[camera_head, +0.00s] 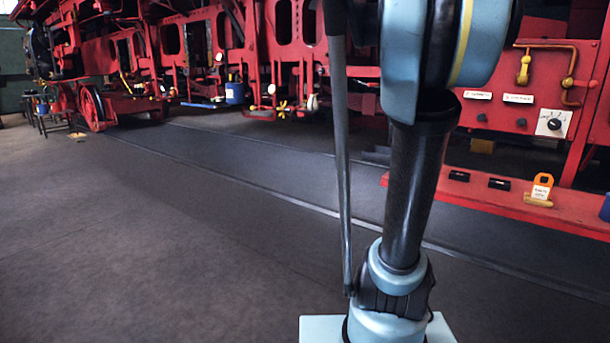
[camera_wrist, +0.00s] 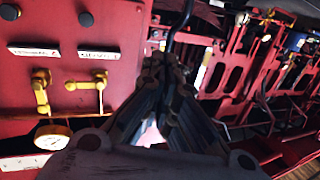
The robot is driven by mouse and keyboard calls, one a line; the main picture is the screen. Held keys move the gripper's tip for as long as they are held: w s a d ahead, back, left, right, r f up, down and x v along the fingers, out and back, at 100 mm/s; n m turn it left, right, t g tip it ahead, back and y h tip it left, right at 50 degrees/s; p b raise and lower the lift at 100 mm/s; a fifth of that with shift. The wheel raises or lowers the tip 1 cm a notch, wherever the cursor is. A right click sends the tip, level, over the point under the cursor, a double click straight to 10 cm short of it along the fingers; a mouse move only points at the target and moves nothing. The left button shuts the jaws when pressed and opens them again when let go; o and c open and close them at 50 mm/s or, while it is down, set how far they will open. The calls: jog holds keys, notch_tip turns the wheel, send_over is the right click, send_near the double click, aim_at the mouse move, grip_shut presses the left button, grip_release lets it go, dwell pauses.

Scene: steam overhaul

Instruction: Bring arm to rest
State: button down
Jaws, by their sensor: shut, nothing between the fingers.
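My gripper (camera_wrist: 167,68) shows in the wrist view, its dark fingers converging to closed tips with nothing between them. A red panel with brass fittings lies behind it to the left, and red machine frames lie to the right. In the head view my blue-grey and black arm rises from its base right of centre and runs out of the top of the picture. My gripper is outside the head view.
A red locomotive (camera_head: 260,60) fills the back. At the right, a red panel (camera_head: 490,60) has brass handles and a black knob (camera_head: 553,124). An orange tagged lock (camera_head: 542,187) sits on a red ledge (camera_head: 470,200). The floor at left is clear.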

jog(key=s+a+f+n+g+y, duration=0.2)
jog(key=s+a+f+g+y, duration=0.1)
jog(key=s+a+f, duration=0.5)
jog(key=s+a+f+n+g+y, duration=0.1)
jog(key=s+a+f+g+y, duration=0.15)
jog(key=s+a+f, duration=0.55)
jog(key=s+a+f+n+g, duration=0.1)
jog(key=s+f+g, duration=0.7)
jog(key=s+f, duration=0.8)
jog(key=s+a, duration=0.1)
jog(key=s, duration=0.2)
jog(key=shift+s+f+g, duration=0.25)
jog(key=shift+s+g, duration=0.05)
jog(key=shift+g, duration=0.05)
